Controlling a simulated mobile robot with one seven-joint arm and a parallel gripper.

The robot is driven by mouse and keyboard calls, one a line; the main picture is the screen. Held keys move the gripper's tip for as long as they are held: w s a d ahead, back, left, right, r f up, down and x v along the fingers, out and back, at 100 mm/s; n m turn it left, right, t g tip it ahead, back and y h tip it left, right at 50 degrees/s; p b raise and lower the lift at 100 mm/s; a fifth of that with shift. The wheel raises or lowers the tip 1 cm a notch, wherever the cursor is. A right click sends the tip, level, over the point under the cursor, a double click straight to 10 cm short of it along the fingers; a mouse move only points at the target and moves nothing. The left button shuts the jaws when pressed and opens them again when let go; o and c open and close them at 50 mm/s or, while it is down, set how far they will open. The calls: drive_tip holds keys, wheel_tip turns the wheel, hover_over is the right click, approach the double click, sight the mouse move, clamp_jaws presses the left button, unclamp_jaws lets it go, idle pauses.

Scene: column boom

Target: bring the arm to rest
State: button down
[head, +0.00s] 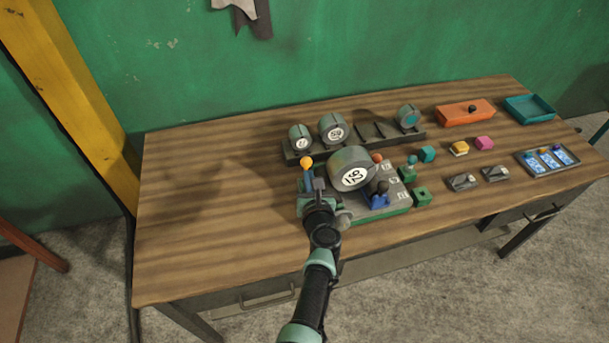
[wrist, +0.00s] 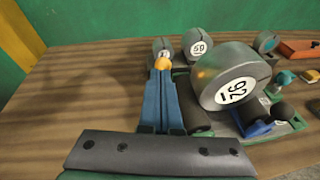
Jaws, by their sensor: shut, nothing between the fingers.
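My gripper (head: 309,178) is over the left end of a grey and green fixture on the wooden table (head: 200,220). Its two blue fingers (wrist: 161,82) are shut together with nothing between them in the wrist view. An orange ball knob (head: 306,162) shows just past the fingertips, and also in the wrist view (wrist: 163,63). I cannot tell whether the fingers touch it. A large grey cylinder marked 92 or 26 (head: 352,170) lies on the fixture, right of my gripper. My arm reaches in from the bottom of the head view.
Behind stands a dark rack with grey weights (head: 332,128). A blue piece (head: 378,198) and green blocks (head: 422,197) are close on the right. Farther right are an orange box (head: 465,112) and a teal tray (head: 530,108). The table's left part is clear. A yellow post (head: 70,90) stands left.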

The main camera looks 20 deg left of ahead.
drive_tip(key=shift+s+d, duration=0.15)
drive_tip(key=shift+s, duration=0.05)
drive_tip(key=shift+w, duration=0.15)
